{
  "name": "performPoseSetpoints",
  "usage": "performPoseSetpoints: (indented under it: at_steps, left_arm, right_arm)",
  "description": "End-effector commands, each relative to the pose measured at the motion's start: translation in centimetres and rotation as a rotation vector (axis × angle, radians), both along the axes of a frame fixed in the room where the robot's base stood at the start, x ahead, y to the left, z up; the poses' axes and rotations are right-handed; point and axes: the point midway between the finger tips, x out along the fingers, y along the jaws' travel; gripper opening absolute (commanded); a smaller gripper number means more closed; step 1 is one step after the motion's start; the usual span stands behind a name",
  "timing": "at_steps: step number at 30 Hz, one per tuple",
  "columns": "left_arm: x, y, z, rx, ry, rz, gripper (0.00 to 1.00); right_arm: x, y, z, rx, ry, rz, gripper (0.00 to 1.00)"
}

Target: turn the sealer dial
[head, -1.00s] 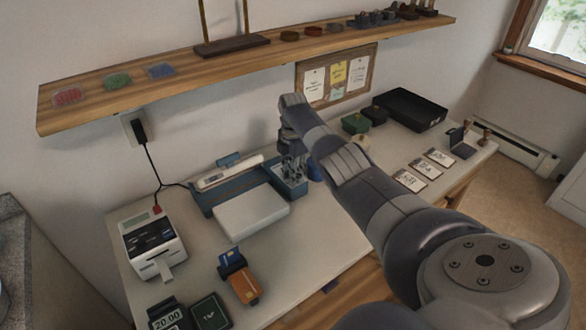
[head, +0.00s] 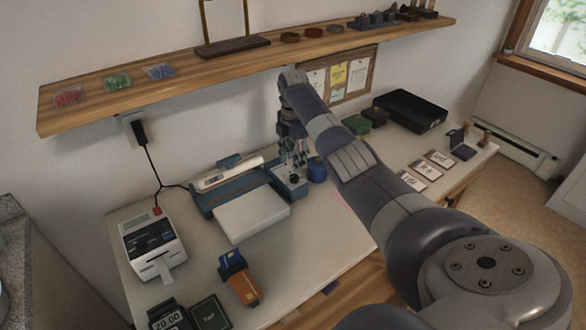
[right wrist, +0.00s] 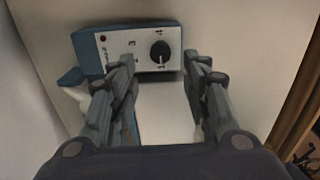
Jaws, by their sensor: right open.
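The sealer (head: 212,198) is a blue device with a white platform, standing against the wall on the table. Its control box is at its right end. In the right wrist view, the control box (right wrist: 96,53) has a pale panel with a round black dial (right wrist: 161,51) and printed numbers, including a 3, a 4 and a 1. A light mark on the dial points down, towards the 1. My right gripper (head: 293,155) is open above the control box. In the right wrist view its fingers (right wrist: 160,65) stand apart, one either side of the dial, seemingly without touching it. My left gripper is not in view.
A label printer (head: 152,245) and a card terminal (head: 167,317) stand at the left of the table. An orange-and-blue item (head: 239,280) lies in front of the sealer. A wooden shelf (head: 235,65) runs above. A dark blue round container (head: 317,170) is just right of the sealer.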

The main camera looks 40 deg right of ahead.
Motion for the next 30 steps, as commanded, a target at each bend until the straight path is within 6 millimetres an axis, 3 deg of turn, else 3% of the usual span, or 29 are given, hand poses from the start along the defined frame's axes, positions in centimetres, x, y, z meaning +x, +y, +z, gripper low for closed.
performPoseSetpoints:
  at_steps: [3, 10, 30]
  left_arm:
    - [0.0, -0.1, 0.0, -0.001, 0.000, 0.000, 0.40]
    - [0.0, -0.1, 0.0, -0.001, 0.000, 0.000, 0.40]
    - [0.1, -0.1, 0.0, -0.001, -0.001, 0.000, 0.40]
  right_arm:
    - [0.1, 0.0, 2.6, 0.000, -0.004, 0.001, 0.44]
    - [0.0, 0.0, 5.2, 0.001, -0.001, 0.001, 0.44]
    - [0.0, 0.0, 5.6, 0.001, 0.001, 0.001, 0.44]
